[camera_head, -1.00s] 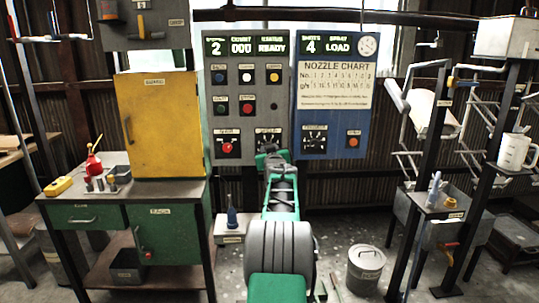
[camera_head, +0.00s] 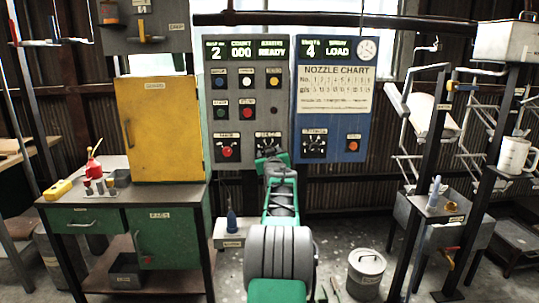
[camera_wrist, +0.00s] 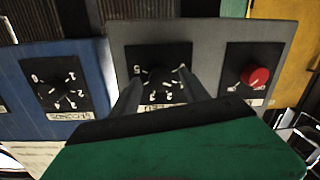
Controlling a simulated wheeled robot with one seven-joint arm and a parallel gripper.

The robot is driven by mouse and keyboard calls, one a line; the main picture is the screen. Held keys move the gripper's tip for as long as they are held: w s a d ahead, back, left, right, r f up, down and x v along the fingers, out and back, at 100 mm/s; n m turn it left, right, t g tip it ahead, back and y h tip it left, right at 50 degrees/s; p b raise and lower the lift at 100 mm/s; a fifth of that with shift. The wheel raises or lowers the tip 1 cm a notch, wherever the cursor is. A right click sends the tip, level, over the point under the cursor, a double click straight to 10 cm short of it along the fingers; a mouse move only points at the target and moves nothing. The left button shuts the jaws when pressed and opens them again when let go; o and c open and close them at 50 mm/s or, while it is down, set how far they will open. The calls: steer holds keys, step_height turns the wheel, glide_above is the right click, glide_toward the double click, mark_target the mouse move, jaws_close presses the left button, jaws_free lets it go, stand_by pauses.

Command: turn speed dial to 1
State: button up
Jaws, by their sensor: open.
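The speed dial (camera_wrist: 155,76) is a black knob on a black plate with white numbers, on the grey control panel (camera_head: 216,165). In the wrist view it sits between the two dark fingers of my gripper (camera_wrist: 163,95). The fingers are apart, one on each side of the knob's lower part in that picture. I cannot tell whether they touch it, or which number the knob points at. In the head view my gripper (camera_head: 270,156) is right in front of the dial, and hides part of it.
A red knob (camera_wrist: 257,76) is beside the speed dial on the same panel. The blue panel (camera_head: 338,142) on the right carries another dial (camera_head: 314,146). A yellow cabinet (camera_head: 160,120) stands left, and a rack with a mug (camera_head: 513,155) stands right.

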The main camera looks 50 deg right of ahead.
steer(key=b+v, duration=0.1)
steer(key=v, duration=0.6)
steer(key=shift+s+a, duration=0.3)
